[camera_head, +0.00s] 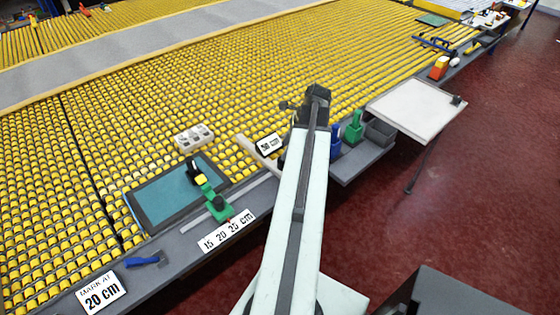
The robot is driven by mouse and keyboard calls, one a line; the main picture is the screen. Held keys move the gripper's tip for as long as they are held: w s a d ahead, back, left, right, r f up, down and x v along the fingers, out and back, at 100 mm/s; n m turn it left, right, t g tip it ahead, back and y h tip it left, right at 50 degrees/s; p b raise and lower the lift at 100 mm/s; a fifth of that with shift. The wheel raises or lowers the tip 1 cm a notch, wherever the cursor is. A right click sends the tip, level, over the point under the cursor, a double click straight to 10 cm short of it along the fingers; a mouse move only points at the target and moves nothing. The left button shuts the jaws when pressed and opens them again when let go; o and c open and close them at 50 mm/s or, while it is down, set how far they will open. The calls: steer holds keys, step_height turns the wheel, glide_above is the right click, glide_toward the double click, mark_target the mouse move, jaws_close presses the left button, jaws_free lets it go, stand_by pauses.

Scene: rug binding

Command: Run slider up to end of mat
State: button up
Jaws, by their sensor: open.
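A teal mat (165,199) with a dark border lies at the near edge of the yellow roller table, left of my arm. A green slider-like piece (219,209) with a black and yellow part stands at the mat's near right side, partly over the mat. Its foot is by a grey strip along the table edge. My gripper (316,96) is a dark shape at the far end of my pale arm, above the rollers, to the right of and beyond the mat. It is open and apart from the slider and mat. Its fingertips are hard to make out.
A white block (194,137) with round marks sits beyond the mat. Signs (226,231) and blue-handled pliers (146,261) lie along the edge. Right of my arm are a green holder (354,127), grey bin (380,132) and white side table (416,108). Red floor is clear at right.

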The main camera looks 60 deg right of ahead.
steer(key=shift+m, duration=0.3)
steer(key=b+x, duration=0.7)
steer(key=shift+s+d+f, duration=0.2)
steer(key=shift+s+f, duration=0.1)
steer(key=shift+f, duration=0.15)
steer(key=shift+r, duration=0.1)
jaws_close()
steer(key=shift+d+r, duration=0.1)
stand_by(0.6)
